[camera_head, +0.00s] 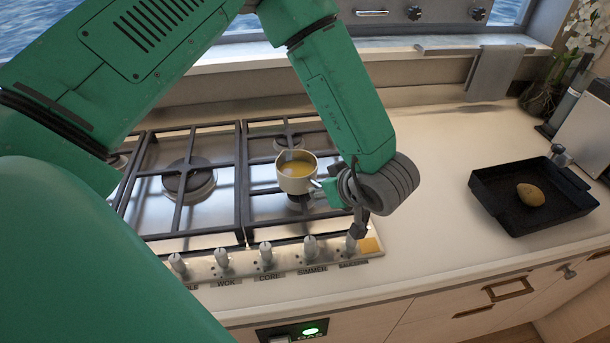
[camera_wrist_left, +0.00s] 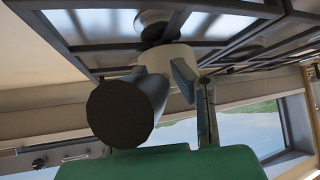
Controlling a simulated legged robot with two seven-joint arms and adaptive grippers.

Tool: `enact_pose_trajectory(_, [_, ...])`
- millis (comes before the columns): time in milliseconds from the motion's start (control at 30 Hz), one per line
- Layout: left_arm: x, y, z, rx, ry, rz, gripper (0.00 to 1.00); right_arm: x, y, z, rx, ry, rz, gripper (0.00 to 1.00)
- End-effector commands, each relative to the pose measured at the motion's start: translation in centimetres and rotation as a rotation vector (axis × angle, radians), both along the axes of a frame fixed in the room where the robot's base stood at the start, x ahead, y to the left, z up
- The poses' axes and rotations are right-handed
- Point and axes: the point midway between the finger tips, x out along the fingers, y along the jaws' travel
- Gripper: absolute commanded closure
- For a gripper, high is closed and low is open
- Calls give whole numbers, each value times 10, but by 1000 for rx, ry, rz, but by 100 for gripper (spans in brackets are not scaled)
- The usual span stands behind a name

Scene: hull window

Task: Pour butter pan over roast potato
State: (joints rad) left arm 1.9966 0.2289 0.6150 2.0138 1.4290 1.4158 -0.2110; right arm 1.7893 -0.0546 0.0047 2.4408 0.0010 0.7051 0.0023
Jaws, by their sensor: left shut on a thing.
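The small cream-coloured butter pan (camera_head: 297,184) holds yellow melted butter and is upright at the right part of the stove. I cannot tell if it rests on the grate or is held just above it. My left gripper (camera_head: 323,186) is at the pan's right side, shut on its handle; fingers partly hidden. In the left wrist view the pan's pale side (camera_wrist_left: 172,58) shows beyond the fingers (camera_wrist_left: 190,85). The roast potato (camera_head: 530,195) lies in a black roasting tray (camera_head: 488,198) on the counter at right. My right gripper is not in view.
The gas stove (camera_head: 190,217) has black grates and several front knobs. White counter (camera_head: 430,225) is clear between stove and tray. A plant (camera_head: 540,95) and grey box (camera_head: 582,125) stand at the back right. A grey cloth (camera_head: 492,72) hangs from the sill.

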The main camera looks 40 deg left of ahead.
Motion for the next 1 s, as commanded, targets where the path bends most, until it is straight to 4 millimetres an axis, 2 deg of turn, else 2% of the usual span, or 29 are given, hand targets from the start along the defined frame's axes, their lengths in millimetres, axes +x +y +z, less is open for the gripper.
enact_pose_trajectory(1000, [0,0,6,2,-1,-1,100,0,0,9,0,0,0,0])
